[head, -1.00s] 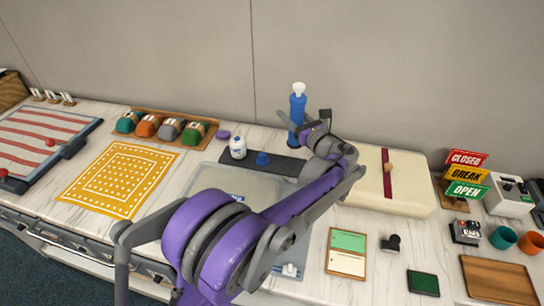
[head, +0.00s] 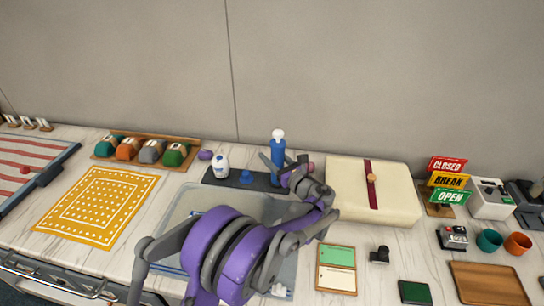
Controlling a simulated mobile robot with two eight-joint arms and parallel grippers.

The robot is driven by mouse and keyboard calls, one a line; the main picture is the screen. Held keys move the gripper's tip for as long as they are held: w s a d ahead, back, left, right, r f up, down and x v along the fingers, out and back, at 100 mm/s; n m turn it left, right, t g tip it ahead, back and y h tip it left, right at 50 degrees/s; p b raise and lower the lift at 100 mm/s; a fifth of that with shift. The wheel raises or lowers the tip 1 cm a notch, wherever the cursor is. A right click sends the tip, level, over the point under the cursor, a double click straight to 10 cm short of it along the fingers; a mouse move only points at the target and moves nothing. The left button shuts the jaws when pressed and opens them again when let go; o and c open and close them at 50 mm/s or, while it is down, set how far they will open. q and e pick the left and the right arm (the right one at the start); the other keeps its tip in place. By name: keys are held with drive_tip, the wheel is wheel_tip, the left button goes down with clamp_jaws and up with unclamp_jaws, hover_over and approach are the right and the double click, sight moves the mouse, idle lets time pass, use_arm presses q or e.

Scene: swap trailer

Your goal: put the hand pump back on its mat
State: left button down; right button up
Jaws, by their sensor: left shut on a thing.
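The hand pump (head: 278,148) is a blue cylinder with a white top, standing upright at the right part of a dark mat (head: 212,177) at the back of the counter. My left gripper (head: 279,169) is shut on the pump's lower body. The pump's foot is partly hidden by my gripper, so I cannot tell whether it touches the mat. My purple left arm covers the front of that area. My right gripper is not in view.
A white bottle (head: 221,166) and a small blue piece (head: 246,177) are on the mat left of the pump. A cream case (head: 340,185) stands close on the right. A translucent grey tray (head: 195,199) lies in front, partly under my arm.

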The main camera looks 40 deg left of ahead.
use_arm(q)
drive_tip(key=shift+f, duration=0.2)
drive_tip(key=shift+c, duration=1.5)
unclamp_jaws()
drive_tip(key=shift+r, duration=0.15)
drive_tip(key=shift+d+r, duration=0.1)
drive_tip(key=shift+d, duration=0.1)
drive_tip(key=v, duration=1.1)
drive_tip(key=shift+d, duration=0.3)
drive_tip(key=shift+s, duration=0.15)
